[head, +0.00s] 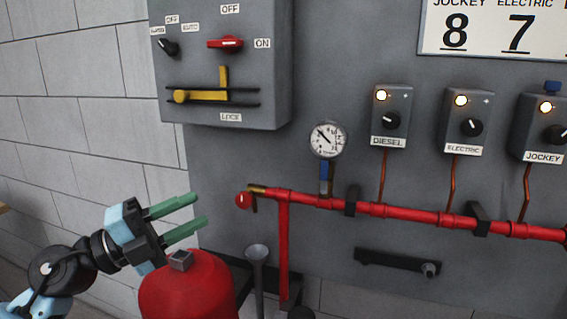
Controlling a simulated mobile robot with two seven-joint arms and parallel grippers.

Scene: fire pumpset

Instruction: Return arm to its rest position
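My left gripper (188,219) shows at the lower left of the head view, with its arm coming in from the lower left corner. Its two green fingers are parallel, apart and empty, pointing right and slightly up. It is in front of the grey panel and appears just above the top of a red tank (188,287); I cannot tell whether they touch. My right gripper is not in view.
A grey control box (270,80) with a red switch (226,43) and a yellow lever (200,96) is above the gripper. A red pipe (400,213) with a gauge (326,140) runs to the right. Three small switch boxes hang above it. The white block wall (80,120) is at left.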

